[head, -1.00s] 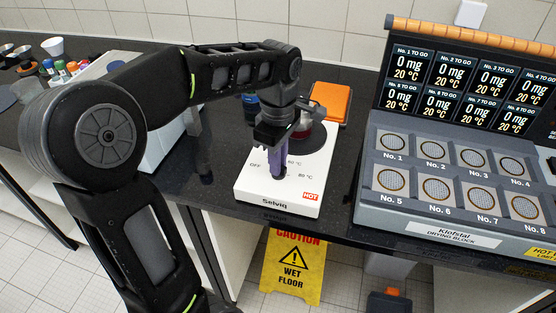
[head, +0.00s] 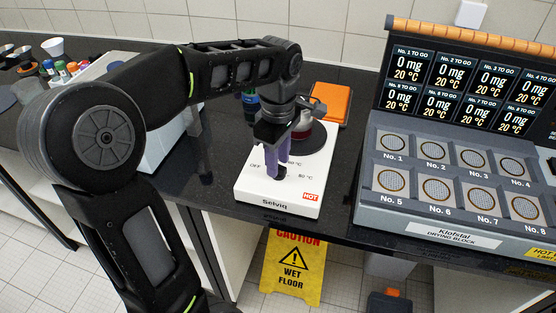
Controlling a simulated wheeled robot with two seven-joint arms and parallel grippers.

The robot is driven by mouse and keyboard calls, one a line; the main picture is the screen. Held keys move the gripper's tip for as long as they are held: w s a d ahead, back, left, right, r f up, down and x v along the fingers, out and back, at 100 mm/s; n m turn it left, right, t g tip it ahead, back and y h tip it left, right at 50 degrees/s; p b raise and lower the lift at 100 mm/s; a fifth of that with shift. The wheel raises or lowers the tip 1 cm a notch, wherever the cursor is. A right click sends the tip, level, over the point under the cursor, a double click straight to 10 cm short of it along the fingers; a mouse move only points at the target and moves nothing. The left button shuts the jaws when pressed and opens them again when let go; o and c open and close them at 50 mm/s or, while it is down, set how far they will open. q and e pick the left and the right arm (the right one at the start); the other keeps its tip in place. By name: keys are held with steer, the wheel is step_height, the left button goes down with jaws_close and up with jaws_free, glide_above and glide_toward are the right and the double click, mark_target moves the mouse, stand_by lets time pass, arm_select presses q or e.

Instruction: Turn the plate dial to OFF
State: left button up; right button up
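The hot plate (head: 304,190) is a white box with a dark round top plate (head: 311,140) and a red HOT mark. Its printed OFF mark lies to the left of the dial area and temperature marks lie to the right. My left gripper (head: 277,172) reaches down from above with purple fingers, its tips low over the dial area on the front of the hot plate. The fingers hide the dial, so its pointing direction and whether they grip it do not show. My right gripper is not in view.
A red-topped vessel (head: 302,127) stands on the top plate. An orange-topped item (head: 331,102) lies behind it. A large drying block (head: 450,185) stands to the right. A yellow wet floor sign (head: 293,268) is below the counter edge.

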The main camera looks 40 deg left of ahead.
arm_select(q)
step_height(320, 180, up, 6)
steer(key=shift+p, duration=0.5)
steer(key=shift+r+p, duration=0.3)
steer(key=shift+r, duration=0.3)
steer(key=shift+f, duration=0.1)
